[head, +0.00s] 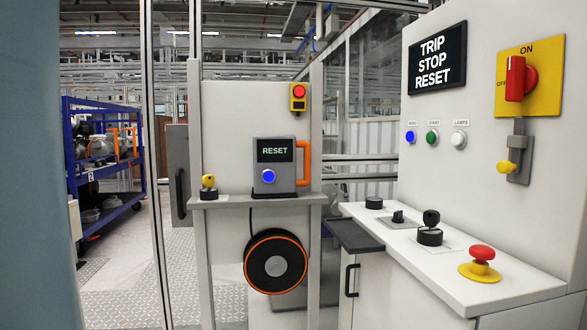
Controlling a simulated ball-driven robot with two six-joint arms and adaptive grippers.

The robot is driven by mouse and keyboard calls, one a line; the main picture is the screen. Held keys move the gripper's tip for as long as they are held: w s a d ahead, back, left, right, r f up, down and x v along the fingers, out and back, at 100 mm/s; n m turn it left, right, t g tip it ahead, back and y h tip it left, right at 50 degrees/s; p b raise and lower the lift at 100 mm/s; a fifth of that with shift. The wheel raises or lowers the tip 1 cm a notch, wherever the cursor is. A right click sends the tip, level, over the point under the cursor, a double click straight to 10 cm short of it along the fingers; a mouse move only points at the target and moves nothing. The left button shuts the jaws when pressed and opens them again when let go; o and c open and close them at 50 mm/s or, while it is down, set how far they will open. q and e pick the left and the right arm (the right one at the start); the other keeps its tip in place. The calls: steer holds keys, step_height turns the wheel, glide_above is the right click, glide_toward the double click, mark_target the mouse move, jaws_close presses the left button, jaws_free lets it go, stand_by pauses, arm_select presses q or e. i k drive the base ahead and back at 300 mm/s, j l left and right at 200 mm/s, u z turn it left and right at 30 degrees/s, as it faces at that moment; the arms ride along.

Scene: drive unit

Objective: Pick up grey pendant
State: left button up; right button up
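The grey pendant (275,168) is a box with a dark screen reading RESET, a blue round button and an orange handle on its right side. It stands upright on a narrow grey shelf (262,199), against a pale panel. A dark cable hangs below the shelf towards a black and orange reel (275,262). Neither of my grippers shows in the head view.
A yellow key switch (208,186) sits left of the pendant. To the right, a white console (450,255) carries black knobs and a red emergency stop (481,258). Its cabinet (490,150) bears a red rotary switch (517,78). A blue rack (104,165) stands far left.

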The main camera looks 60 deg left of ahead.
mark_target(276, 154)
steer(key=u, duration=2)
steer(key=i+j+z, duration=0.1)
steer(key=i, duration=0.4)
steer(key=i+j+z, duration=0.1)
steer(key=i+j, duration=0.2)
steer(key=i, duration=0.2)
